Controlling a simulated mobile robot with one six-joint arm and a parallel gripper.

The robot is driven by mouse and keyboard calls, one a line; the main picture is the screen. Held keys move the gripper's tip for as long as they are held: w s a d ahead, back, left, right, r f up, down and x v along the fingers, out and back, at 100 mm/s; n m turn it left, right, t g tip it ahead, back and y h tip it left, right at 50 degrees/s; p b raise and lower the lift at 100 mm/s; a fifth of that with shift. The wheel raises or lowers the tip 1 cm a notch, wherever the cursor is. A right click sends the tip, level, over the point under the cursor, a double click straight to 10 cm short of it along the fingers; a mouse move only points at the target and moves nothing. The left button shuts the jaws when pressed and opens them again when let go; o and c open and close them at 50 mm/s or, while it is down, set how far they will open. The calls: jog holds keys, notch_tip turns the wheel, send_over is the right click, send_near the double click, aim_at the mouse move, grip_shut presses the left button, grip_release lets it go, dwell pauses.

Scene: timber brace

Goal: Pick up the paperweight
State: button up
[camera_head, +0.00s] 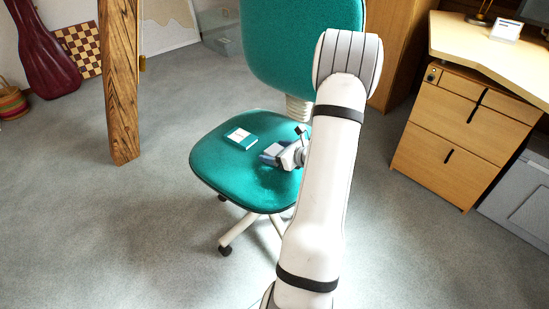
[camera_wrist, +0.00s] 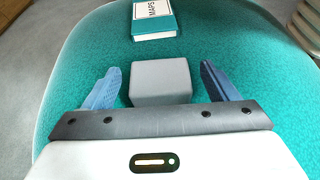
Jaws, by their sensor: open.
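The paperweight looks to be the grey block (camera_wrist: 161,80) on the teal chair seat (camera_head: 222,176). In the wrist view it sits between the two blue fingers of my gripper (camera_wrist: 163,88), with a gap on each side. My gripper is open and low over the seat. In the head view the gripper (camera_head: 273,153) is at the right part of the seat, and a grey shape beside it (camera_head: 276,149) is partly covered by the fingers. I cannot tell whether the block touches the gripper's palm.
A teal and white book marked MAPS (camera_wrist: 154,20) lies just beyond the block, and on the seat in the head view (camera_head: 241,138). The chair backrest (camera_head: 290,45) rises behind. A wooden post (camera_head: 121,85) stands left; a wooden desk (camera_head: 455,125) stands right.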

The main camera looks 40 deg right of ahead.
jog(key=shift+x, duration=1.05)
jog(key=c, duration=1.2)
